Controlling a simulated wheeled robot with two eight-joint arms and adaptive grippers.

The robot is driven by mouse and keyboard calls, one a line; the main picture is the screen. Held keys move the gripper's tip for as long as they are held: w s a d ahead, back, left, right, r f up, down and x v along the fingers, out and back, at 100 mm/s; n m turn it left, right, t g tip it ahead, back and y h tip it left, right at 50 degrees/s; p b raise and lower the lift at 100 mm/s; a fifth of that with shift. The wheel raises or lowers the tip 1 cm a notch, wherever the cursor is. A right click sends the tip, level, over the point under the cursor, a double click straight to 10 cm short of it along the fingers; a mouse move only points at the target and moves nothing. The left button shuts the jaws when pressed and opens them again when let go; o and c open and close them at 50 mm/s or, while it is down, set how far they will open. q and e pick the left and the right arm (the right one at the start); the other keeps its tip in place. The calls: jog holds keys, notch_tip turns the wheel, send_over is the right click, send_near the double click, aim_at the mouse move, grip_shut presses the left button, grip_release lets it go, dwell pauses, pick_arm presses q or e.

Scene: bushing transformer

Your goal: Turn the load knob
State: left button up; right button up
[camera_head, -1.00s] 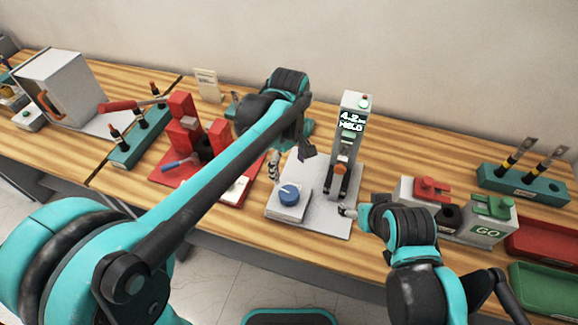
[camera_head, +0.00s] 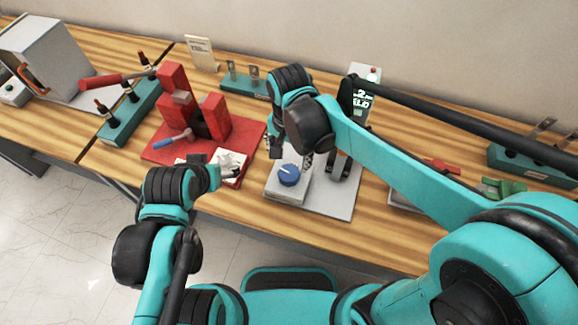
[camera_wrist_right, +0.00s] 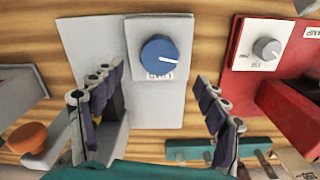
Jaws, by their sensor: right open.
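The blue knob (camera_head: 289,176), with a white pointer mark, sits on a raised light-grey plate on a grey base (camera_head: 338,205). It also shows in the right wrist view (camera_wrist_right: 160,54), above a small label. My right gripper (camera_head: 291,155) is open just above and behind the knob in the head view. In the wrist view its fingers (camera_wrist_right: 157,98) are spread wide, with the knob beyond and between them, apart from both. My left gripper (camera_head: 214,163) is by the front of the red fixture; whether its fingers are open is unclear.
A column with a lit display (camera_head: 362,102) stands behind the knob, partly hidden by my right arm. The red fixture (camera_head: 172,100) stands at left, with a grey knob (camera_wrist_right: 267,48) on its white plate.

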aim_at(289, 173)
notch_tip(289, 173, down, 8)
jog(key=shift+r+b, duration=0.25)
jog(key=shift+b, duration=0.9)
jog(key=c, duration=1.1)
